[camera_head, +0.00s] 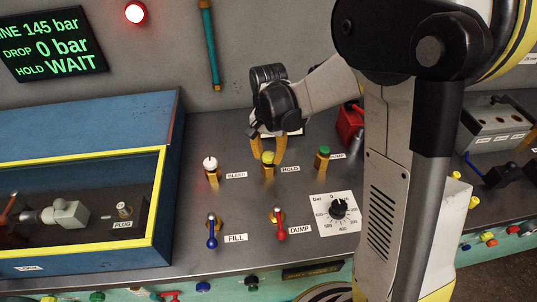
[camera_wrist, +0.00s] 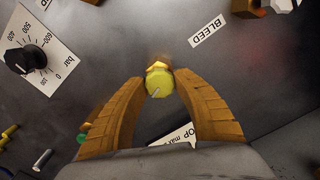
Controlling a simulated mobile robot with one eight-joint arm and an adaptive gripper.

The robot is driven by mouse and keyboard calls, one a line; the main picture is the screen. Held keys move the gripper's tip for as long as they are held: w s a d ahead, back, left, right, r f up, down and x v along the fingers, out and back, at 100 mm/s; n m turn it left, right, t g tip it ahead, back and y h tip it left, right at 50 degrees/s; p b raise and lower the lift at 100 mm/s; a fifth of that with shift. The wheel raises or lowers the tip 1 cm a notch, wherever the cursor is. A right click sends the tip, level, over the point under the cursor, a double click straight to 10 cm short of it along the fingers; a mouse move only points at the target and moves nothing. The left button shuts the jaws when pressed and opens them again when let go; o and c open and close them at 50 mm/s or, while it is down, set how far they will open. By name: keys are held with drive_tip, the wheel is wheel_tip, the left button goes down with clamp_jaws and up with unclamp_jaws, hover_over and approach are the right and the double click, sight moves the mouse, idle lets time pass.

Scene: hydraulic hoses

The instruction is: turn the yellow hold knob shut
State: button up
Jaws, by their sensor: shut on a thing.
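The yellow hold knob (camera_head: 267,159) stands on a brass stem on the grey panel, next to the HOLD label (camera_head: 290,169). In the wrist view the knob (camera_wrist: 158,84) sits between the two orange-brown fingers, with a pale pointer line on its top. My gripper (camera_head: 266,152) reaches down from above and is shut on the knob; in the wrist view my gripper (camera_wrist: 158,80) has one finger on each side of it. The display (camera_head: 52,45) reads 145 bar, DROP 0 bar, HOLD WAIT.
A white-topped bleed knob (camera_head: 210,164) stands left and a green-topped knob (camera_head: 323,153) right. In front are the blue FILL lever (camera_head: 212,232), red DUMP lever (camera_head: 279,222) and black bar dial (camera_head: 338,208). A blue, yellow-edged box (camera_head: 165,195) stands left. A red lamp (camera_head: 135,12) glows above.

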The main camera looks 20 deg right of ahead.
sight(269, 155)
drive_tip(key=shift+m, duration=1.6)
drive_tip(key=o, duration=1.2)
drive_tip(key=shift+c, duration=0.2)
wheel_tip(269, 155, up, 12)
